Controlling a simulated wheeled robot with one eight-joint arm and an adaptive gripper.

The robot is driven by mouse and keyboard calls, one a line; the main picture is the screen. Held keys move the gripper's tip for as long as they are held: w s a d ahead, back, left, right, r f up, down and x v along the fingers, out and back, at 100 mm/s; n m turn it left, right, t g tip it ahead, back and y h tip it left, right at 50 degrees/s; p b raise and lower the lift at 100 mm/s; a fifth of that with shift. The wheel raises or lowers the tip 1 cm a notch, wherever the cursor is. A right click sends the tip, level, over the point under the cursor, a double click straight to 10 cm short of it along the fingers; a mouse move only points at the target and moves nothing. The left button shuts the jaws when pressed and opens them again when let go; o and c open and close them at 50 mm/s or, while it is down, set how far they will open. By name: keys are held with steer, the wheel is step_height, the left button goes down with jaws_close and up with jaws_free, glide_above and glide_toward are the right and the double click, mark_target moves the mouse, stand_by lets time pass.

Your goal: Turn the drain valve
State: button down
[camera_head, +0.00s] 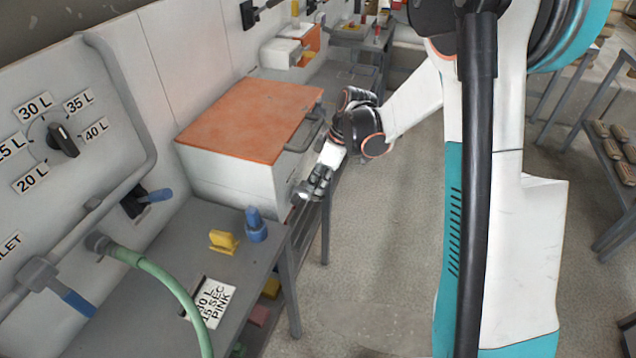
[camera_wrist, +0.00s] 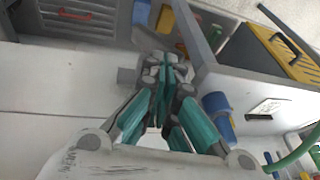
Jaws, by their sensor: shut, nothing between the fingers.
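My gripper (camera_head: 312,186) reaches down to the lower front corner of the white box (camera_head: 232,187) with the orange lid (camera_head: 252,117). In the wrist view its fingers (camera_wrist: 164,66) are shut and empty. A small grey stub (camera_wrist: 127,75) shows just left of the fingertips; I cannot tell whether it is the drain valve or whether the fingers touch it. Neither is near my gripper. No label marks either as the drain valve.
The grey bench (camera_head: 120,300) carries a yellow block (camera_head: 223,241), a blue object (camera_head: 256,226), a written card (camera_head: 212,302) and a green hose (camera_head: 165,283). A dial (camera_head: 64,139) is on the wall panel. The floor (camera_head: 370,270) right of the bench is clear.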

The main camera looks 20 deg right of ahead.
mark_target(312, 197)
steer(key=shift+s+a+t+h, duration=0.25)
steer(key=shift+s+t+h, duration=0.15)
steer(key=shift+t+h, duration=0.15)
steer(key=shift+s+a+f+n+t+h, duration=0.15)
steer(key=shift+s+a+n+t+h, duration=0.15)
steer(key=shift+t, duration=0.35)
steer(key=shift+s+a+f+t+h+b, duration=0.25)
steer(key=shift+s+t+h+b, duration=0.2)
steer(key=shift+t+h+b, duration=0.45)
steer(key=shift+s+f, duration=0.1)
steer(key=shift+s+a, duration=0.1)
steer(key=shift+a, duration=0.05)
